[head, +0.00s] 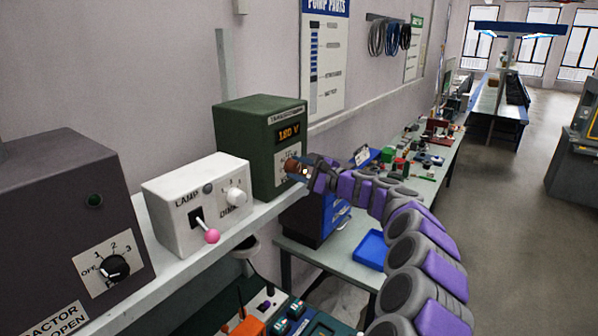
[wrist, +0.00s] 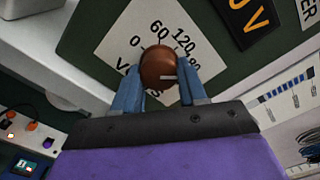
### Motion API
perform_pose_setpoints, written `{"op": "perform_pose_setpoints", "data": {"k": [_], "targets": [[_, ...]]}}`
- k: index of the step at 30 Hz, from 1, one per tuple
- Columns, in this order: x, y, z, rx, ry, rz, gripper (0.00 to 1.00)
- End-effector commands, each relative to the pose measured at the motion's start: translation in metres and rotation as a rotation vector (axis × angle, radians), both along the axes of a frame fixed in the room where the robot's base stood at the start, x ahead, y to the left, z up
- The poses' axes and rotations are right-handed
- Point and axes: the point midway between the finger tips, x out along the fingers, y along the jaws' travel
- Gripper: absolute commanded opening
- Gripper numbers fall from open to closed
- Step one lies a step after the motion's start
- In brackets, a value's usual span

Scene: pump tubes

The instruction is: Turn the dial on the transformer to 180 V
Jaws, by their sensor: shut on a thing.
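The green transformer box (head: 238,142) stands on the shelf, with a small orange display (head: 289,132) that appears to read 180 V. A pale line on the dial points right in the wrist view. My gripper (wrist: 158,88) is shut on the dial, with one blue finger on each side. In the head view my gripper (head: 302,172) reaches the box's front from the right and partly hides the dial (head: 292,167).
A white lamp box (head: 172,215) with a pink-tipped lever and a dimmer knob stands left of the transformer. A dark box (head: 60,215) with a rotary switch is nearer. Below right, a workbench holds a blue tray (head: 371,250) and several parts.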

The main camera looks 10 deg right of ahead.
Motion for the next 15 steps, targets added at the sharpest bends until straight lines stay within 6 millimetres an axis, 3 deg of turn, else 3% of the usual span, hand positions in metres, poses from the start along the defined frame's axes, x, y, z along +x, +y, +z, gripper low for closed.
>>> {"op": "perform_pose_setpoints", "data": {"k": [8, 15], "targets": [[0.0001, 0.0002, -0.0016, -0.001, 0.003, 0.001, 0.67], [-0.0003, -0.0004, -0.0009, 0.000, 0.001, 0.001, 0.67]]}}
